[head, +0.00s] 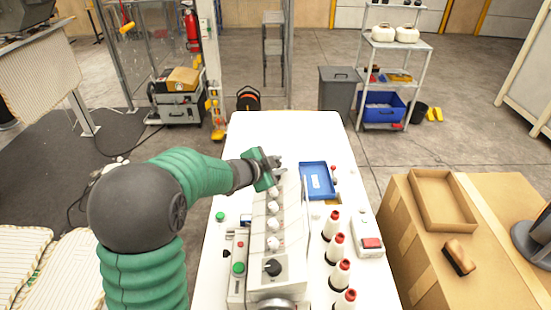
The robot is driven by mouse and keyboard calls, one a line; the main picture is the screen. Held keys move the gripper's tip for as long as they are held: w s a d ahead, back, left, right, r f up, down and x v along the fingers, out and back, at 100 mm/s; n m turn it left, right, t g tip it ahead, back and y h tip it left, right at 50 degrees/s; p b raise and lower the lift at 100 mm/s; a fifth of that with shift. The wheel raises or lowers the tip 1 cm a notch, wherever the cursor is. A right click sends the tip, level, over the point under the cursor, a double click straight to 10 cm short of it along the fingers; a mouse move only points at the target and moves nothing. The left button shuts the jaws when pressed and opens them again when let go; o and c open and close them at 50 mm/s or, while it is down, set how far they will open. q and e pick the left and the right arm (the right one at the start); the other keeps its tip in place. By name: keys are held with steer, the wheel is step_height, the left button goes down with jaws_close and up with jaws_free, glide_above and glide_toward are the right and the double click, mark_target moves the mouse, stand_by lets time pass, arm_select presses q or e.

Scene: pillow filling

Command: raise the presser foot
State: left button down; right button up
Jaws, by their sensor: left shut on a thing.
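A pale sewing machine (257,250) stands on the white table, with its long body running away from me and several white knobs along it. My left arm, green and dark grey, reaches in from the left. My left gripper (274,163) is at the machine's far end, shut on a small part there. The gripper covers most of that part, so its shape is hard to tell. The presser foot is hidden, and I cannot see whether it is up or down. My right gripper is not in view.
The white table (310,130) is clear at its far end. A blue tray (318,181) lies right of the machine. Several red-topped thread cones (333,225) stand along its right side. A control box with a red button (371,243) is near the right edge. Cardboard boxes (440,200) stand further right.

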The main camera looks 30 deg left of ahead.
arm_select(q)
steer(key=shift+w+r+y+p, duration=0.1)
steer(key=shift+r+y+p, duration=0.05)
steer(key=shift+y+p, duration=0.15)
steer(key=shift+g, duration=0.3)
steer(key=c, duration=1.4)
jaws_free()
steer(key=shift+o, duration=0.8)
steer(key=shift+f, duration=0.2)
steer(key=p+v, duration=0.4)
steer(key=v, duration=1.2)
steer(key=shift+s+p, duration=0.3)
steer(key=shift+p, duration=0.1)
steer(key=shift+a+r, duration=0.15)
